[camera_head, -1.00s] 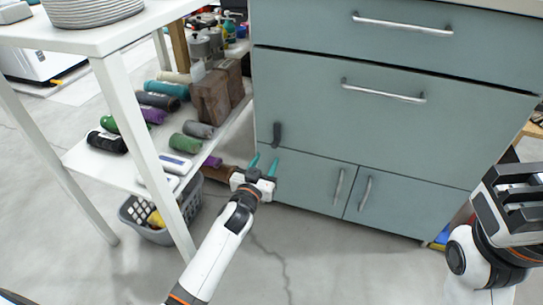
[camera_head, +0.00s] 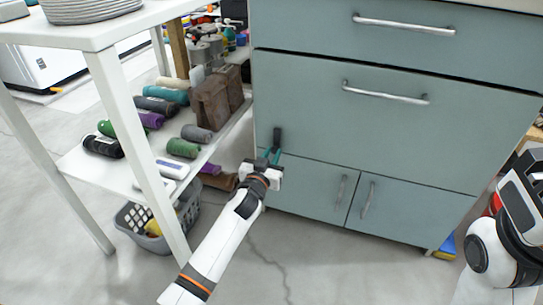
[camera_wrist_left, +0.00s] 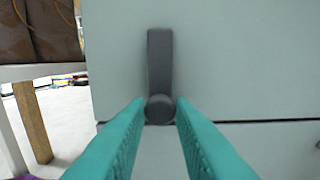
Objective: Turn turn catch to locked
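The turn catch (camera_head: 277,138) is a small dark grey lever on the left side of the teal cabinet front, just above the seam over the lower doors. In the left wrist view the catch (camera_wrist_left: 160,75) stands upright, its arm pointing up from a round pivot at its lower end. My left gripper (camera_head: 272,156) is open, its teal fingers pointing at the catch. In the left wrist view its fingers (camera_wrist_left: 160,115) stand either side of the pivot, with a gap on each side. My right gripper (camera_head: 522,195) is at the right edge, partly cut off; its fingers are unclear.
The cabinet (camera_head: 330,125) has a drawer with a bar handle (camera_head: 385,92) and two lower doors with handles. A white shelf (camera_head: 135,165) with rolled cloths stands close on the left. A grey basket (camera_head: 150,228) is on the floor below it.

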